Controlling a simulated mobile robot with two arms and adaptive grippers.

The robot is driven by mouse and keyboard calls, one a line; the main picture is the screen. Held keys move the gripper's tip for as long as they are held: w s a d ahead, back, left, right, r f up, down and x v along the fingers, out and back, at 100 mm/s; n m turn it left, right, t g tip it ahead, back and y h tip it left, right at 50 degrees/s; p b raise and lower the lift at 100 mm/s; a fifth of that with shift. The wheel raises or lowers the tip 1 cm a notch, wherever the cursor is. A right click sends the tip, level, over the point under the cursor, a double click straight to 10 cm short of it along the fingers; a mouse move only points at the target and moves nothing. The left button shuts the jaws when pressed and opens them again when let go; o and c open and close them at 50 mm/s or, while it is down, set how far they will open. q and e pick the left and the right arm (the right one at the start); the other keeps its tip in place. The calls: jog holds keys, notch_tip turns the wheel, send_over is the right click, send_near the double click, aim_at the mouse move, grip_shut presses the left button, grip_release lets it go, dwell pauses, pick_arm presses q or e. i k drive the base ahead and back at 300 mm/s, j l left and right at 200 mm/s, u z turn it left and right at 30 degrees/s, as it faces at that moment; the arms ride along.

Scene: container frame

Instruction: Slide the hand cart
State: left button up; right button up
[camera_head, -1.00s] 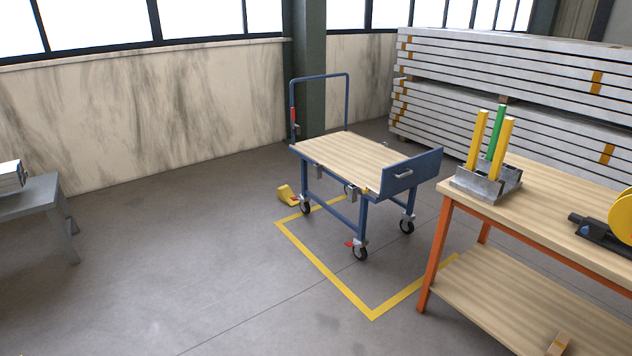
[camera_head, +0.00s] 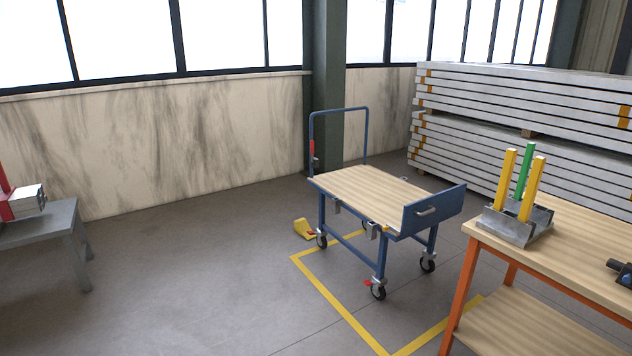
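The hand cart (camera_head: 362,193) stands right of the middle in the head view. It has a wooden top, a blue frame, a tall blue push bar at its far left end and a blue end panel with a pale handle (camera_head: 427,211) at its near right end. It stands upright on castors, some with red pedals. A yellow line (camera_head: 334,305) is marked on the floor around and in front of it. Neither of my grippers shows in the view, and nothing of mine touches the visible parts of the cart.
An orange-legged workbench (camera_head: 567,238) with a metal fixture (camera_head: 515,226) stands at the right, near the cart. A grey table (camera_head: 50,226) is at the left. A yellow wedge (camera_head: 303,229) lies by the cart. Stacked panels (camera_head: 520,130) stand behind. The left floor is clear.

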aim_at(378, 198)
jog(key=i+u, duration=0.4)
jog(key=i, duration=1.5)
jog(key=i+z, duration=0.2)
jog(key=i, duration=0.25)
jog(key=i+j+z, duration=0.2)
jog(key=i, duration=0.3)
jog(key=i+j+z, duration=0.15)
jog(key=i, duration=0.3)
jog(key=i+j+z, duration=0.2)
jog(key=i, duration=0.25)
jog(key=j, duration=0.1)
